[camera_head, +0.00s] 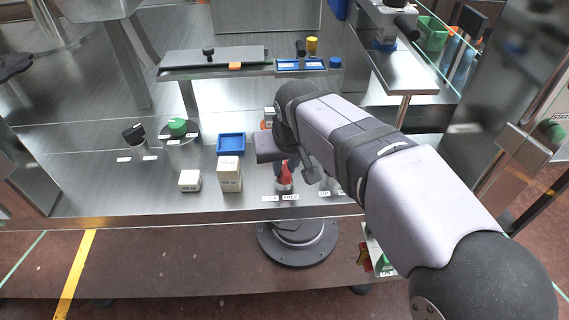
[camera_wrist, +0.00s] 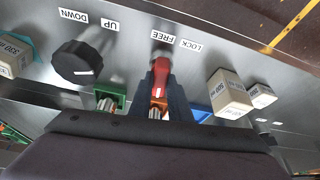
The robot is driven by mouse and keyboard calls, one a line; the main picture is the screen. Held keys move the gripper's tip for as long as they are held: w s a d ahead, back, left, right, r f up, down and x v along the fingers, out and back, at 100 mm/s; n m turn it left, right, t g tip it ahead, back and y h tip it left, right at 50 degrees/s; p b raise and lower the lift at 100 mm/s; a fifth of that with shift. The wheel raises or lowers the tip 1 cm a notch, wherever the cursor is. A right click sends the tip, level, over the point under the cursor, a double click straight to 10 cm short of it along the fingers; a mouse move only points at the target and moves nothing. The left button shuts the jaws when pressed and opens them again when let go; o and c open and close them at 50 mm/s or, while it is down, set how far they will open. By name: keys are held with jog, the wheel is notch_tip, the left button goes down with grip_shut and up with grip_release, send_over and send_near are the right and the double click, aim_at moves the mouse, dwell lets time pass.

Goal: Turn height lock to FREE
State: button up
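The red height-lock lever (camera_head: 285,178) stands on a grey base near the front edge of the metal bench, just behind the FREE label (camera_head: 290,197) and the LOCK label (camera_head: 269,198). In the wrist view the red lever (camera_wrist: 161,72) lies between my gripper's two dark fingers (camera_wrist: 160,92), in line with the FREE label (camera_wrist: 165,37); the LOCK label (camera_wrist: 191,45) is to its right. The fingers flank the lever closely and appear to touch both sides. In the head view my arm hides the fingertips. Which way the lever points is unclear.
A black knob (camera_wrist: 78,62) with DOWN and UP labels is left of the lever in the wrist view. Cream boxes (camera_head: 229,174) and a blue tray (camera_head: 231,143) stand left of my gripper in the head view. A raised shelf (camera_head: 215,60) is behind.

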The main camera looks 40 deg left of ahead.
jog(key=shift+r+n, duration=0.1)
jog(key=shift+n, duration=0.2)
grip_shut()
jog(key=shift+w+n+g+y+p, duration=0.15)
jog(key=shift+n+g+y+p, duration=0.15)
jog(key=shift+n+g+p, duration=0.55)
jog(key=shift+w+n+g+p, duration=0.1)
jog(key=shift+n+g+p, duration=0.35)
jog(key=shift+n, duration=2.1)
jog(key=o, duration=0.9)
grip_release()
jog(key=shift+c, duration=0.2)
jog(key=b+v, duration=0.1)
jog(key=v, duration=0.6)
jog(key=shift+d+b, duration=0.2)
jog(key=shift+b, duration=0.15)
jog(key=shift+r, duration=0.1)
